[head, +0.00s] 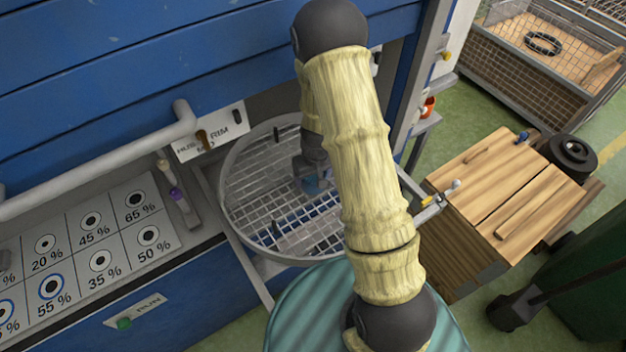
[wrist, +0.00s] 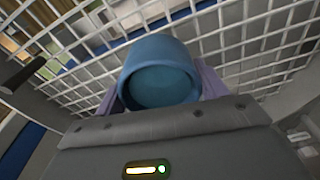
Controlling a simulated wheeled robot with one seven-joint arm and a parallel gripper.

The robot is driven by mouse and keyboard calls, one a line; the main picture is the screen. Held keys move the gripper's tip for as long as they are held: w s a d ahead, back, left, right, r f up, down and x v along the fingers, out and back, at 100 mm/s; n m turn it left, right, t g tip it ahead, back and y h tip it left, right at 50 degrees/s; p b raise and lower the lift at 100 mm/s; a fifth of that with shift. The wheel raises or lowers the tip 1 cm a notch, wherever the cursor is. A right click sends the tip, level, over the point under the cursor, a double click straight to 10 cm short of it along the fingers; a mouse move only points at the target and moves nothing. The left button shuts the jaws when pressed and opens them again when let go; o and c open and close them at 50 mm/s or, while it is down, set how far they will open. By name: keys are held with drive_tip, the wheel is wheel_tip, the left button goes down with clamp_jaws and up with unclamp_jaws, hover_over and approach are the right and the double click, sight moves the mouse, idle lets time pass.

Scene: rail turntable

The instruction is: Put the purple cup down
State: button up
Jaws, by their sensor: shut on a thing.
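My gripper (head: 316,186) is shut on a blue cup (wrist: 160,75), which sits between its two pale purple-grey fingers in the wrist view. The cup looks blue, not purple, and I see no purple cup. Its round, darker end faces the wrist camera. In the head view a small bit of the blue cup (head: 319,183) shows below my wrist, mostly hidden by my arm. The cup is over the round wire-grid turntable (head: 262,225). The grid (wrist: 232,45) also shows behind the cup in the wrist view. I cannot tell whether the cup touches it.
A grey panel with percent-marked circles (head: 97,235) is at the left, below a grey pipe (head: 110,165). A blue shutter (head: 150,60) rises behind. A wooden crate (head: 510,200) stands to the right. Much of the grid is bare.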

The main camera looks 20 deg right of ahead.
drive_tip(key=shift+w+f, duration=0.1)
drive_tip(key=shift+f, duration=1.05)
drive_tip(key=shift+f, duration=0.1)
drive_tip(key=o, duration=1)
drive_tip(key=r, duration=0.4)
drive_tip(key=s+r, duration=0.1)
drive_tip(key=r, duration=0.7)
drive_tip(key=shift+s+d, duration=0.1)
drive_tip(key=shift+s, duration=0.2)
drive_tip(key=shift+r, duration=0.15)
drive_tip(key=shift+m+t, duration=0.6)
drive_tip(key=shift+m, duration=0.3)
drive_tip(key=s+r, duration=0.3)
drive_tip(key=s, duration=0.1)
drive_tip(key=s+r, duration=0.8)
drive_tip(key=s, duration=0.1)
drive_tip(key=shift+r, duration=0.15)
